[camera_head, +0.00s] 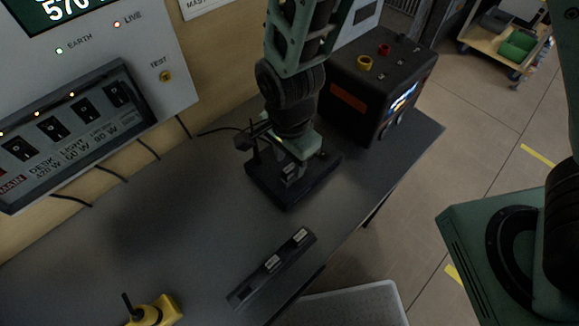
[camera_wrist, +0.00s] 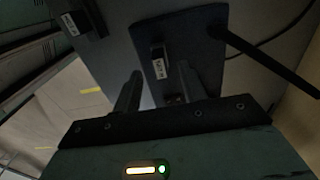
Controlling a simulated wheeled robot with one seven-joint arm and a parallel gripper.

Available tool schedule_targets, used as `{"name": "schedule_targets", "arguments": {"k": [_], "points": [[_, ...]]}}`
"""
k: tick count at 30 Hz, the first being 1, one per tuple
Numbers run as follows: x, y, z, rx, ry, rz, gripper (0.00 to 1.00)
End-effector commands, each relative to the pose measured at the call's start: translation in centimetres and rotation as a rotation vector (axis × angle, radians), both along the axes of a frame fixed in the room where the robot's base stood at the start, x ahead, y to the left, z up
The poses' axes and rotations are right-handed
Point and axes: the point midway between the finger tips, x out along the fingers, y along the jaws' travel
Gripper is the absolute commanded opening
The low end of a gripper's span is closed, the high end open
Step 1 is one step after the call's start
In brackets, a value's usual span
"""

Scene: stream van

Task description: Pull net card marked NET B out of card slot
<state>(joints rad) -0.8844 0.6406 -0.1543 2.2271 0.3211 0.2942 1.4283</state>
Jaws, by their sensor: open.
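A black device (camera_head: 262,182) with a thin antenna stands on the dark bench under my gripper (camera_head: 290,163). A small card with a pale label (camera_head: 291,172) stands up from it; I take it to be the net card in its slot. In the wrist view, the device (camera_wrist: 208,55) lies beyond my gripper (camera_wrist: 158,75). The labelled card (camera_wrist: 158,62) shows between the two open fingers, and its label is too small to read surely. The fingers appear apart from the card, with nothing gripped. My gripper partly hides the device in the head view.
A black strip (camera_head: 248,291) with two pale labelled pieces lies near the bench's front edge. A dark box (camera_head: 345,70) with coloured terminals stands behind right. A switch panel (camera_head: 70,125) is at left, and a yellow-based item (camera_head: 163,309) at lower left. Bare bench (camera_head: 130,230) lies between.

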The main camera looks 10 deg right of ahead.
Motion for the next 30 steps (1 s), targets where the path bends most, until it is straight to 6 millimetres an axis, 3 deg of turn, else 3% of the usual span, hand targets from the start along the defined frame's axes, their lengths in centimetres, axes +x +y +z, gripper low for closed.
{"name": "schedule_targets", "arguments": {"k": [3, 9, 20, 24, 27, 28, 29, 30], "points": [[0.0, -0.1, -1.9, -0.002, 0.003, -0.002, 0.42], [0.0, 0.0, -3.6, 0.0, 0.001, -0.001, 0.42], [0.0, 0.0, -4.0, 0.001, 0.0, 0.0, 0.42], [0.0, 0.0, -4.0, 0.001, 0.0, 0.0, 0.03], [0.0, 0.0, -4.0, 0.001, 0.001, 0.0, 0.0], [0.0, 0.0, -4.0, 0.001, 0.001, 0.0, 0.1], [0.0, 0.0, -4.0, 0.001, 0.001, 0.0, 0.02], [0.0, 0.0, -4.0, 0.001, 0.001, 0.0, 0.0]]}}
